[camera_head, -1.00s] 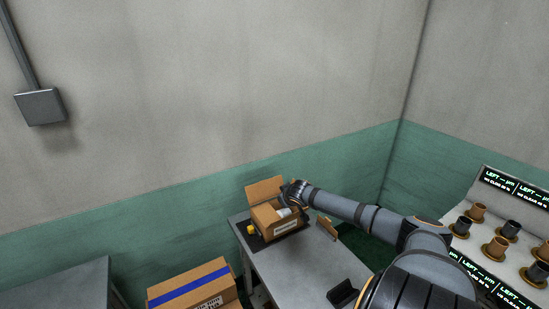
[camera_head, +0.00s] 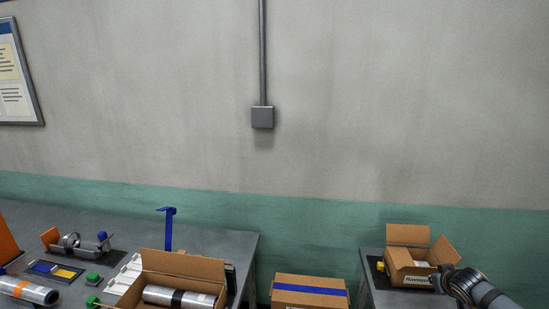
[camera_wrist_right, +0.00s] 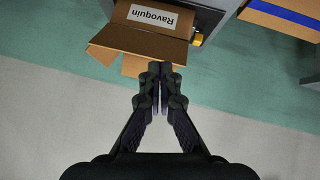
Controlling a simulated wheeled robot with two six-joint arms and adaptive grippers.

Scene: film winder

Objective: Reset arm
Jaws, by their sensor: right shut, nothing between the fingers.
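My right arm comes in at the lower right of the head view, its wrist (camera_head: 466,284) beside an open cardboard box on the right table. In the right wrist view my right gripper (camera_wrist_right: 160,68) is shut with nothing between its fingers. Its fingertips appear in front of the flaps of the cardboard box (camera_wrist_right: 152,18), labelled "Ravoquin"; I cannot tell whether they touch. The same box shows in the head view (camera_head: 408,276), flaps up, with something pale inside. My left gripper is not in view.
The left table (camera_head: 215,241) carries an open box (camera_head: 183,265) with a silver roll (camera_head: 180,299), a blue upright stand (camera_head: 168,228) and several fixtures. A closed box with a blue stripe (camera_head: 310,291) stands between the tables. A yellow item (camera_wrist_right: 197,39) is beside the Ravoquin box.

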